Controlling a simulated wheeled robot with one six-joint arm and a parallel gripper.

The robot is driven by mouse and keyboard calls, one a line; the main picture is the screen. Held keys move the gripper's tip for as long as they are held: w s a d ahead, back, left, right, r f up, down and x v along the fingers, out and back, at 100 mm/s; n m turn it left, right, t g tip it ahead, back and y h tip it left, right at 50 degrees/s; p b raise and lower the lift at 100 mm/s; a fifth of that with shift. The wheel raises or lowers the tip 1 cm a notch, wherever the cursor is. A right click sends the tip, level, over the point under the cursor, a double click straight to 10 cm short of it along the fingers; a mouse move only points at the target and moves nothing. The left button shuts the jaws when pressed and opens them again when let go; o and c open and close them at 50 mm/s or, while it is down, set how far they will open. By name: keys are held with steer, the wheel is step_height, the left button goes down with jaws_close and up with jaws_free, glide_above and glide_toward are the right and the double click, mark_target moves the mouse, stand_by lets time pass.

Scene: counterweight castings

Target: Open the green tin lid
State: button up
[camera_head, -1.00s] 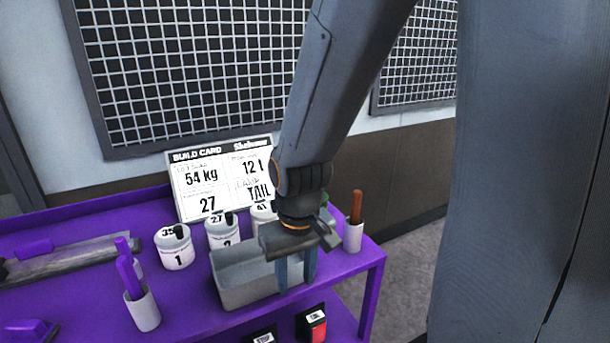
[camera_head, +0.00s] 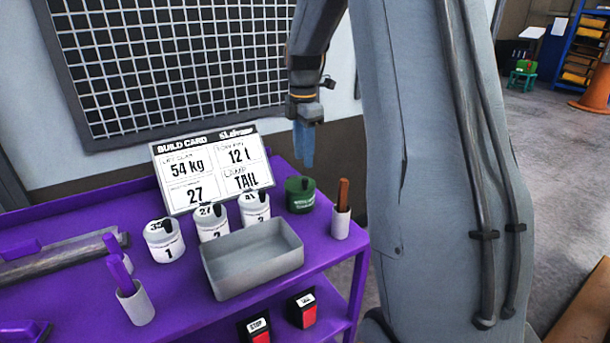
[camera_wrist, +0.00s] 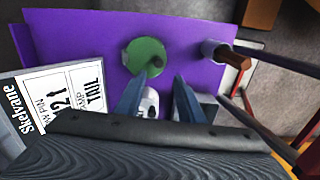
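The green tin (camera_head: 300,198) stands upright at the back right of the purple bench, with its lid on and a dark knob on top. In the wrist view the green tin (camera_wrist: 142,50) shows from above, its dark knob right of the lid's middle. My gripper (camera_head: 304,165) points down above the tin, apart from it. In the wrist view my gripper (camera_wrist: 157,82) is open, its two blue fingers apart with nothing held; the lid lies just beyond the fingertips.
Several white numbered tins (camera_head: 213,222) stand left of the green tin. A grey open tray (camera_head: 226,277) is in front, and a white cup (camera_head: 340,222) with a brown handle is to the right. The build card (camera_head: 212,170) stands behind. A purple-handled cup (camera_head: 136,303) stands front left.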

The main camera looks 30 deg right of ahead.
mark_target(305, 179)
steer(key=shift+w+d, duration=0.2)
steer(key=shift+d, duration=0.1)
steer(key=shift+f+n, duration=0.15)
steer(key=shift+n, duration=0.15)
step_height(305, 179, down, 7)
steer(key=shift+f+p, duration=0.15)
steer(key=shift+p, duration=1.05)
jaws_close()
